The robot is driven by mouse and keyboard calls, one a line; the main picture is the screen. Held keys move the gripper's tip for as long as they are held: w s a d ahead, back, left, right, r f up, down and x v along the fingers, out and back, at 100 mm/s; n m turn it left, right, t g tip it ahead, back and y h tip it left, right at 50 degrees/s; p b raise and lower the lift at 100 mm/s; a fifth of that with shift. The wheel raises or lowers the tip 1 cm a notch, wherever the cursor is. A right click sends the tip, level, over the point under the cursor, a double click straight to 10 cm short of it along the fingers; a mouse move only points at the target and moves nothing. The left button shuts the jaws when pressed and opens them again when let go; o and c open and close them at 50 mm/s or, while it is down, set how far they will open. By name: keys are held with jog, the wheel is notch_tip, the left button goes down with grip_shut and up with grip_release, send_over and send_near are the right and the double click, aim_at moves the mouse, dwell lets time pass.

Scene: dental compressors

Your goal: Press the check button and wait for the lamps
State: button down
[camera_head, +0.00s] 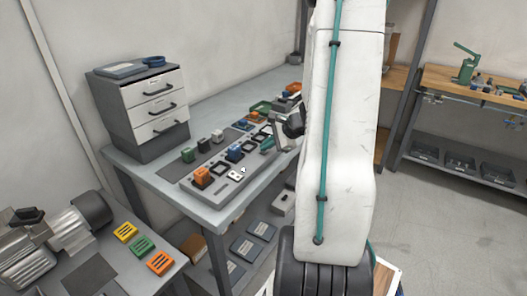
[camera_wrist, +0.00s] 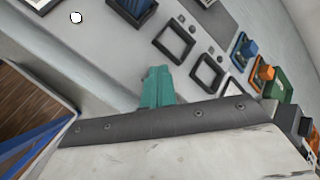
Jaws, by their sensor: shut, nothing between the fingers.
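My gripper (camera_head: 267,146) is over the grey board (camera_head: 214,195) on the bench, its teal fingers (camera_wrist: 157,88) shut and empty. In the wrist view a white round button-like spot (camera_wrist: 76,17) shows on the board at the upper left, apart from the fingers. In the head view a small white plate (camera_head: 235,176) with dark dots sits near the board's front edge. I cannot tell which part is the check button. Small dark round spots (camera_wrist: 182,20) beside the square frames may be lamps; none looks lit. My arm hides the bench's right end.
Black square frames (camera_wrist: 174,43), an orange block (camera_head: 202,176) and a blue block (camera_head: 235,153) are on the board. A drawer cabinet (camera_head: 152,103) stands at the back left. A motor unit (camera_head: 45,240) is at the lower left.

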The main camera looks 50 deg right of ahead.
aim_at(267, 152)
jog(key=shift+r, duration=0.85)
jog(key=shift+r, duration=0.1)
jog(key=shift+r, duration=2.4)
